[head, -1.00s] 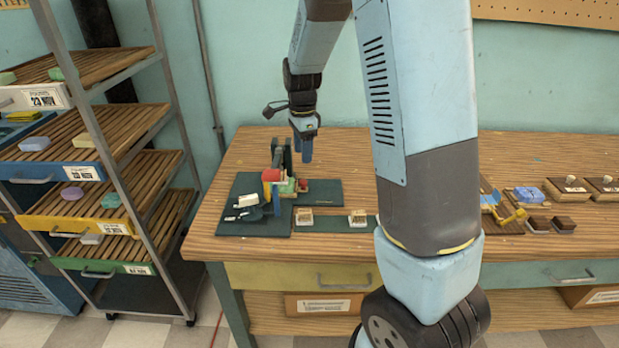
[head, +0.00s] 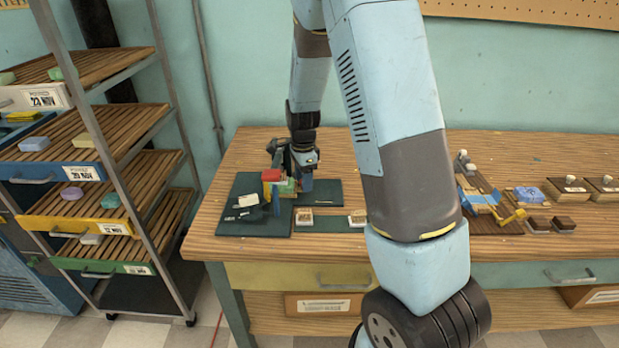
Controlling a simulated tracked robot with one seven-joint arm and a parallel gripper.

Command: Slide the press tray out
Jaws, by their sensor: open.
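A small press-like device with a red block (head: 271,175) on top and green and yellow parts (head: 286,187) stands on the dark green mat (head: 232,220) at the left of the bench. It is small in this view, and I cannot make out the press tray as a separate part. My gripper (head: 306,185) points down just right of the device, low over the mat. My wrist hides part of the device's dark back.
A blue and yellow fixture (head: 485,197) stands further right, beyond my arm. A drying rack (head: 90,165) stands left of the bench.

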